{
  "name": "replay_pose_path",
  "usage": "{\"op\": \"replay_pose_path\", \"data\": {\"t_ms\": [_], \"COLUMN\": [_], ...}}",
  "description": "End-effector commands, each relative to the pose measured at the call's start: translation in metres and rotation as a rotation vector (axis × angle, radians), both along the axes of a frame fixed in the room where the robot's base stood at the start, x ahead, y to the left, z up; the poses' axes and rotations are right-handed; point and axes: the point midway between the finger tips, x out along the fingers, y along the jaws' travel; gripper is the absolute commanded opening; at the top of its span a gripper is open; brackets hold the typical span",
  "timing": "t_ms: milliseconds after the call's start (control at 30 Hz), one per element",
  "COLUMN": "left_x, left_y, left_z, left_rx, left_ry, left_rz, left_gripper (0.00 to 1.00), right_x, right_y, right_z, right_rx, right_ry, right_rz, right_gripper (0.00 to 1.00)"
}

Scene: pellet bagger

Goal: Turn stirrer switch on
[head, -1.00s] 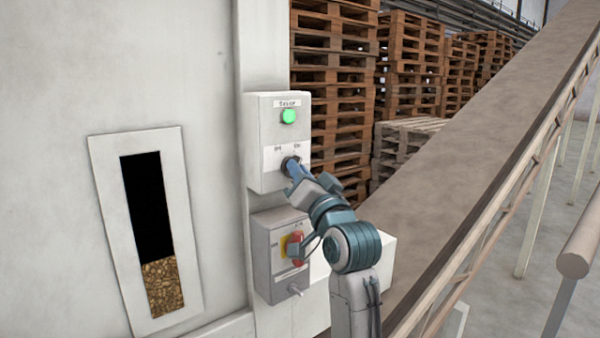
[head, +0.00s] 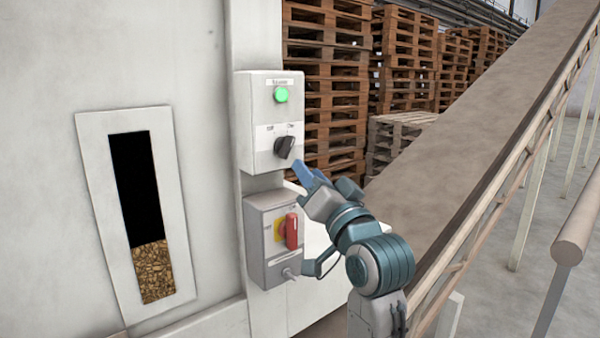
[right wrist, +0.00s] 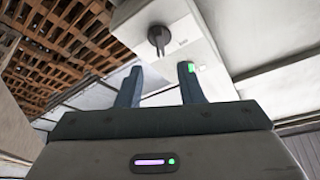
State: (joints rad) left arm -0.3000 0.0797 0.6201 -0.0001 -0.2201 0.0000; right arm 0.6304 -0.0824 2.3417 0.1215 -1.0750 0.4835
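The stirrer switch is a black rotary knob (head: 285,147) on the upper white control box (head: 255,115). Its handle is turned toward the right-hand mark, and a green lamp (head: 281,94) above it is lit. My right gripper (head: 303,172) is just below and right of the knob, apart from it. In the right wrist view its two fingers (right wrist: 159,85) stand apart with nothing between them, and the knob (right wrist: 159,38) shows beyond them. My left gripper is not in view.
A lower grey box with a red and yellow switch (head: 287,231) sits beneath. A window with pellets (head: 155,272) is in the wall at left. A sloping conveyor (head: 460,150) rises to the right, with stacked pallets (head: 405,60) behind.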

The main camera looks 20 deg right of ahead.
Motion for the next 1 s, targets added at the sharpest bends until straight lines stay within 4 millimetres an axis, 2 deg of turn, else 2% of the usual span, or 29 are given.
{"op": "replay_pose_path", "data": {"t_ms": [100, 233, 767, 867, 967, 1000], "left_x": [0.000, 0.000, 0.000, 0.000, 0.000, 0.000], "left_y": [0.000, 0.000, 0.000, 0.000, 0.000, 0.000], "left_z": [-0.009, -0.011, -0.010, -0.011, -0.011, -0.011], "left_rx": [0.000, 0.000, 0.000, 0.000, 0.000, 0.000], "left_ry": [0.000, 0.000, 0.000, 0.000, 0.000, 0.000], "left_rz": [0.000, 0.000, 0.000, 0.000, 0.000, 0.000], "left_gripper": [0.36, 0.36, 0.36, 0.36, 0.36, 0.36], "right_x": [-0.016, -0.025, -0.026, -0.022, -0.018, -0.018], "right_y": [-0.002, -0.004, -0.004, -0.006, -0.009, -0.012], "right_z": [-0.008, -0.010, -0.013, -0.035, -0.084, -0.109], "right_rx": [-0.001, 0.000, -0.004, -0.026, -0.076, -0.103], "right_ry": [-0.001, 0.000, 0.008, 0.058, 0.168, 0.226], "right_rz": [-0.001, 0.000, -0.001, -0.013, -0.033, -0.042], "right_gripper": [0.34, 0.34, 0.34, 0.34, 0.34, 0.34]}}
